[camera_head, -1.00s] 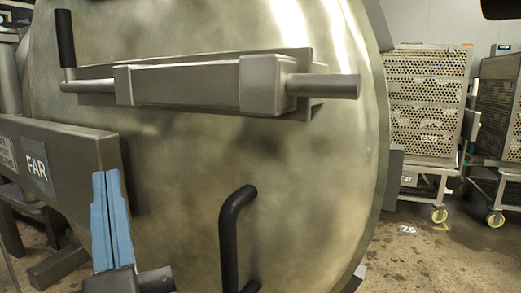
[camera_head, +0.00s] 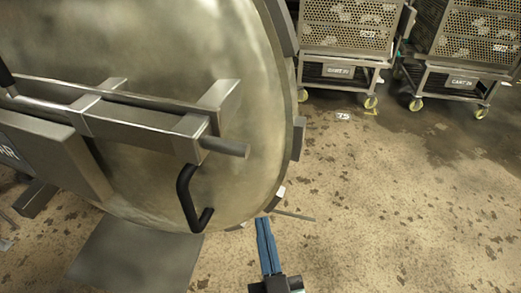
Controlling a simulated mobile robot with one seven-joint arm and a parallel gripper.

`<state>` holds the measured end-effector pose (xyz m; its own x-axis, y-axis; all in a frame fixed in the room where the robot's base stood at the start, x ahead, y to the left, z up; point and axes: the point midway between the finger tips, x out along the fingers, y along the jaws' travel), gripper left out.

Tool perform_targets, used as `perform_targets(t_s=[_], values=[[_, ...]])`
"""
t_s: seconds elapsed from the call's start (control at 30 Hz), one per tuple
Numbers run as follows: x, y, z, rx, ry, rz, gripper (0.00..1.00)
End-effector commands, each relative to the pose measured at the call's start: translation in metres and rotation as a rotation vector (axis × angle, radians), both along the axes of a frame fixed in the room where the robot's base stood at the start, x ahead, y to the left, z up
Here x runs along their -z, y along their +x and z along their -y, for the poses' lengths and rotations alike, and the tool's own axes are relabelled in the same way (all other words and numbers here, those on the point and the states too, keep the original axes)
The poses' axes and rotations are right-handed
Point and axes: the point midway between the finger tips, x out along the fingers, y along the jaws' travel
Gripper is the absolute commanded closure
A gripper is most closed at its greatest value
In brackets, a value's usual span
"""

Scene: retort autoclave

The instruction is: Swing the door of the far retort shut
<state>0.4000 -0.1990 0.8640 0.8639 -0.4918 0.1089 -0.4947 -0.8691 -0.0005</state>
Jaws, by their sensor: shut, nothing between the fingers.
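The far retort's door (camera_head: 235,90) is a large round metal disc filling the upper left of the head view. A bolt bar with a round end (camera_head: 225,146) crosses its face. A black pull handle (camera_head: 187,195) hangs near its lower edge. My gripper (camera_head: 262,222), with blue fingers, is shut and empty just below the door's lower right rim. I cannot tell whether it touches the rim. The retort's mouth is not in view.
Two perforated carts stand at the back, a left one (camera_head: 338,71) and a right one (camera_head: 460,82), both on yellow-wheeled casters. The speckled floor (camera_head: 390,210) to the right of the door is clear. A grey plate (camera_head: 135,255) lies below the door.

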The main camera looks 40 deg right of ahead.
Motion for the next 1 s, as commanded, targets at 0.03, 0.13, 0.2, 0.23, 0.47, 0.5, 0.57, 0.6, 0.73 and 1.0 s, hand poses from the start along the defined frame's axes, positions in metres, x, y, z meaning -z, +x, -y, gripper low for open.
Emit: perform_targets(t_s=[0.03, 0.13, 0.2, 0.23, 0.47, 0.5, 0.57, 0.6, 0.73, 1.0], values=[[0.000, 0.000, 0.001, 0.003, 0.001, -0.003, 1.00], [0.001, 0.005, 0.005, 0.004, 0.001, -0.002, 1.00], [0.000, 0.012, 0.009, 0.004, 0.000, -0.001, 1.00], [-0.001, 0.015, 0.011, 0.005, -0.001, 0.001, 1.00], [-0.006, 0.049, 0.029, 0.004, 0.000, 0.001, 1.00], [-0.007, 0.054, 0.033, 0.004, 0.000, 0.001, 1.00], [-0.008, 0.063, 0.038, 0.004, 0.000, 0.000, 1.00], [-0.009, 0.070, 0.042, 0.004, -0.001, 0.001, 1.00], [-0.011, 0.088, 0.052, 0.004, 0.000, 0.000, 1.00], [-0.014, 0.114, 0.067, 0.003, 0.000, -0.002, 1.00]])
